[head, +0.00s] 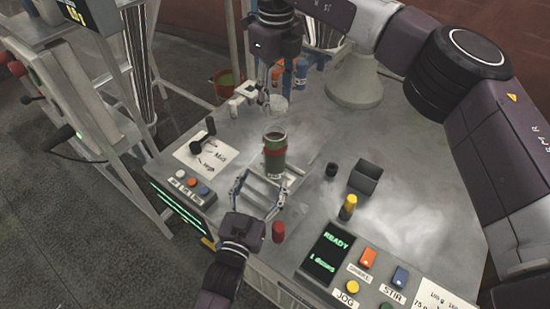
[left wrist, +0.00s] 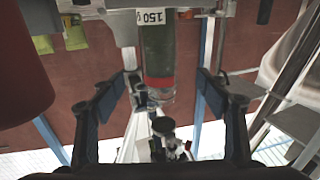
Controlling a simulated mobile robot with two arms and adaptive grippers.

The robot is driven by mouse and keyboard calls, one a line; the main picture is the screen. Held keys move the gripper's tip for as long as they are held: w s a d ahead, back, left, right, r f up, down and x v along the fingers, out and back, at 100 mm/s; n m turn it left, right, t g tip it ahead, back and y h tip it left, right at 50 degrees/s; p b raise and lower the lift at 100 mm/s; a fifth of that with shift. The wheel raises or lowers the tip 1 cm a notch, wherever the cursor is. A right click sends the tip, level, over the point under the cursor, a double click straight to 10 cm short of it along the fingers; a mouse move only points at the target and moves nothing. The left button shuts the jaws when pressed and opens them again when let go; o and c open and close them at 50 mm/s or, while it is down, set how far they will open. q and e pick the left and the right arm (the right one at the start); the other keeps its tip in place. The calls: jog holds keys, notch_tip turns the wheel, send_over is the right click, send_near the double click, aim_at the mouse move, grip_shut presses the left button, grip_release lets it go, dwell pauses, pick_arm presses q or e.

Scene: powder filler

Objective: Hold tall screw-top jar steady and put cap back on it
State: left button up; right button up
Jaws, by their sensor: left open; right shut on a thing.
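The tall jar (head: 275,160) stands upright and open-topped on the table, green with a red band. In the left wrist view the jar (left wrist: 158,45) appears inverted, between my open fingers. My left gripper (head: 262,187) is open just in front of the jar, its fingers spread toward it; I see no clear contact. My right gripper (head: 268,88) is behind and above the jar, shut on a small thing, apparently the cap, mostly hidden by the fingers. A white number label (left wrist: 150,16) shows near the jar's base in the wrist view.
A small black cylinder (head: 331,170) and an open dark box (head: 364,178) stand right of the jar. A red knob (head: 278,232), a yellow-topped post (head: 347,207) and a button panel (head: 350,268) are in front. A black lever (head: 203,138) rises at left.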

pick_arm(q)
jog(key=x, duration=1)
jog(key=shift+w+d, duration=0.1)
jog(key=shift+w, duration=0.15)
jog(key=c, duration=1.8)
pick_arm(e)
send_over(276, 129)
jog(key=shift+s+f, duration=0.1)
jog(key=shift+f, duration=2.45)
jog(key=shift+f, duration=0.9)
pick_arm(q)
grip_shut()
pick_arm(e)
jog(key=shift+f, duration=0.55)
